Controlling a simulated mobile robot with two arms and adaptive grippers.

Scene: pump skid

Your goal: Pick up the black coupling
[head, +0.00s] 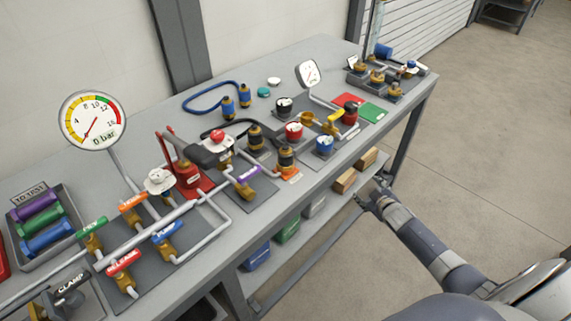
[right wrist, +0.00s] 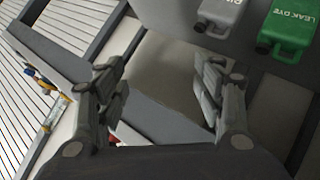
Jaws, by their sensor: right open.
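Two brass-and-black couplings stand on the table in the head view: one (head: 255,138) at the end of a black hose (head: 236,123), the other (head: 286,158) beside an orange tag. Black-topped fittings (head: 284,107) also stand farther back; I cannot tell which of these dark pieces is the named coupling. My right gripper (head: 368,197) is off the table's front edge, low near the lower shelf, apart from all couplings. The right wrist view shows its fingers (right wrist: 160,90) spread and empty. My left gripper is not in view.
The table (head: 235,220) carries a gauge (head: 92,121), pipes, valves, a red pump (head: 190,178) and red and green pads (head: 373,112). Open floor (head: 480,140) lies to the right.

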